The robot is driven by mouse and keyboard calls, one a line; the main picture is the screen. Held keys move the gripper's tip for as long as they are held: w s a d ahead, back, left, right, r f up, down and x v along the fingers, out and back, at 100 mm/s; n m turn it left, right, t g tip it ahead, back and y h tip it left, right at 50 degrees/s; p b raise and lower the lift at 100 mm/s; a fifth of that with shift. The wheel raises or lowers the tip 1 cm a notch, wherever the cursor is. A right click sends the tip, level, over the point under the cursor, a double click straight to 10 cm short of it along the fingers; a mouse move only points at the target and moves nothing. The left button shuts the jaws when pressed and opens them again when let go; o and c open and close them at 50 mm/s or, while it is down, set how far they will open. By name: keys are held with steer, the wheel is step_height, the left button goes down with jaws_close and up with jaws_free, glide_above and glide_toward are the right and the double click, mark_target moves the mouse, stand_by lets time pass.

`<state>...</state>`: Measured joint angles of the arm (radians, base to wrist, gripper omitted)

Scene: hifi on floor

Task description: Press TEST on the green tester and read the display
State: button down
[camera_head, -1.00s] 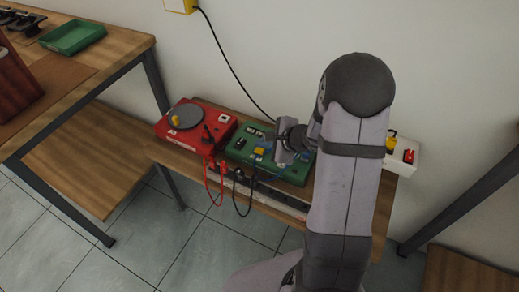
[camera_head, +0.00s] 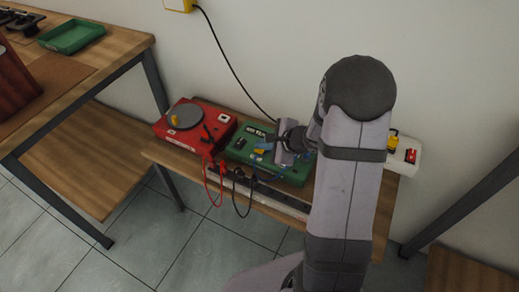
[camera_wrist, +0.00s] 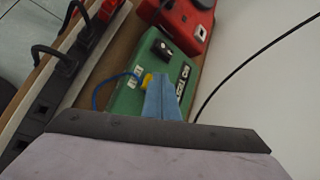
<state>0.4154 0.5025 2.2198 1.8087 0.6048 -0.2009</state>
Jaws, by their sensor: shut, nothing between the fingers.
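The green tester (camera_head: 291,177) lies on the low bench. It also shows in the wrist view (camera_wrist: 127,102), with a black knob (camera_wrist: 163,48), a yellow part (camera_wrist: 148,79), white labels and a blue wire. The small lettering is too blurred to read for certain, and I cannot make out a display reading. My gripper (camera_head: 267,143) is over the tester, partly covering its top. In the wrist view its blue fingertips (camera_wrist: 163,94) are together, empty, right beside the yellow part. I cannot tell whether they touch the tester. The tester's near part is hidden behind my gripper in that view.
A red device (camera_head: 192,122) with a grey dial stands left of the tester. A red and a black cable (camera_head: 238,202) hang over the front by a power strip (camera_head: 285,203). A white box (camera_head: 405,150) is at the right, behind my arm. The wall is close behind.

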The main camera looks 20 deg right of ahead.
mark_target(262, 152)
steer(key=shift+f+b, duration=0.45)
steer(key=shift+b, duration=0.1)
stand_by(0.5)
steer(key=shift+r, duration=0.1)
steer(key=shift+r+p, duration=0.6)
steer(key=shift+r, duration=0.2)
stand_by(0.3)
steer(key=shift+r+p, duration=1.9)
steer(key=shift+r, duration=0.65)
